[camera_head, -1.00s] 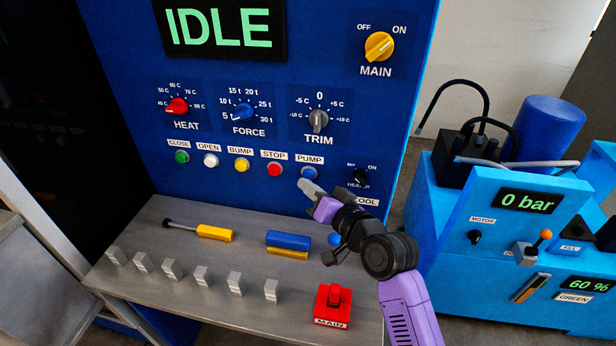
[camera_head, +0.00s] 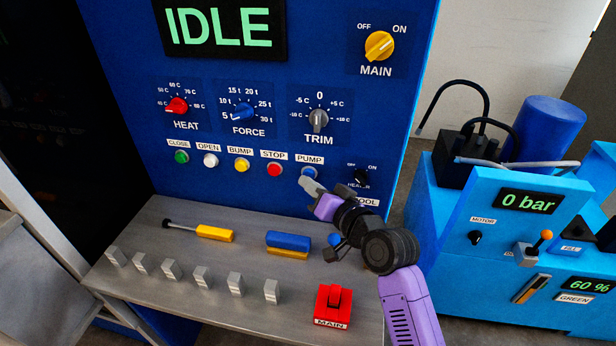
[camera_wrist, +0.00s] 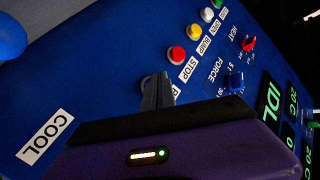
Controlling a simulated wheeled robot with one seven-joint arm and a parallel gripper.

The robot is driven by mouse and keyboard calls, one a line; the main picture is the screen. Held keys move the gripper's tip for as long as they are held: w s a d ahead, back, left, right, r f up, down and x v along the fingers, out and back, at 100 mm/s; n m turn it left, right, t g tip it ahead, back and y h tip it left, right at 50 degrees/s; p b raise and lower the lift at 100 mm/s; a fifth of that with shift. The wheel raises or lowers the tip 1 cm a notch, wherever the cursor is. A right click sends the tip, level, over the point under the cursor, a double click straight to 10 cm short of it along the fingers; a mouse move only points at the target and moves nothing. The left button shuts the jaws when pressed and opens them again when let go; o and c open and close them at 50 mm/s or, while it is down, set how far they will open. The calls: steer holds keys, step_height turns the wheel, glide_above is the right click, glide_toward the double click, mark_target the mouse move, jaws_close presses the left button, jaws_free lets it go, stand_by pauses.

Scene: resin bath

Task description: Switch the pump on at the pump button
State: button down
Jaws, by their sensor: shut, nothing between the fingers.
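The blue pump button (camera_head: 308,172) sits at the right end of the button row, under its PUMP label (camera_head: 310,160). My gripper (camera_head: 307,185) is shut and empty. In the head view its tip is just below the button and overlaps its lower edge; I cannot tell whether they touch. In the wrist view the gray fingers (camera_wrist: 157,92) point at the panel and hide the pump button and most of its label. The display (camera_head: 218,28) reads IDLE.
The red STOP button (camera_head: 274,169) is just left of the pump button, and the heater switch (camera_head: 361,177) is to the right. A shelf (camera_head: 190,262) below holds a yellow-handled tool (camera_head: 215,233), a blue-and-yellow block (camera_head: 288,243) and a red MAIN switch (camera_head: 333,303).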

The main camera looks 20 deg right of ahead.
steer(key=shift+w+d, duration=0.2)
stand_by(0.3)
steer(key=shift+a, duration=0.1)
steer(key=shift+s+a+p, duration=0.4)
steer(key=shift+s+a, duration=0.05)
steer(key=shift+s, duration=0.3)
steer(key=s+a+p, duration=0.1)
steer(key=s, duration=0.1)
steer(key=s+a+p, duration=0.1)
steer(key=s+a, duration=0.1)
stand_by(0.6)
stand_by(0.6)
